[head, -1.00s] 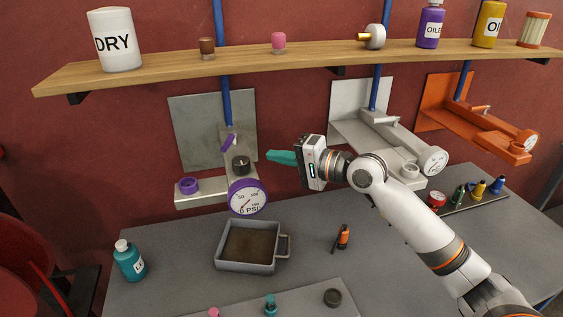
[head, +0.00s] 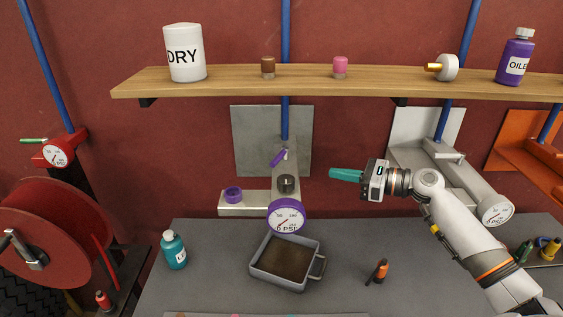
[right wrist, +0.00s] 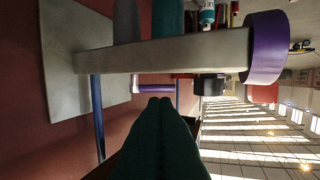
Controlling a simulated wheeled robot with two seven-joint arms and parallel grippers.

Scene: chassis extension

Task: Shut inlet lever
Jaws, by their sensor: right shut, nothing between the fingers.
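A purple lever (head: 278,158) sits on the light grey pipe fitting (head: 285,165) with the purple-rimmed pressure gauge (head: 286,215), whose dial reads near 0 PSI. The lever is tilted across the upright blue pipe's foot. My right gripper (head: 332,173), with teal fingers, is shut and empty, pointing left, to the right of the lever and apart from it. In the right wrist view the fingers (right wrist: 160,103) point up toward the purple lever (right wrist: 152,88), which lies just beyond their tips. My left gripper is not in view.
A wooden shelf (head: 350,82) with several items runs above. A white gauge fitting (head: 470,190) is behind my right arm. A red reel (head: 50,235) is at left.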

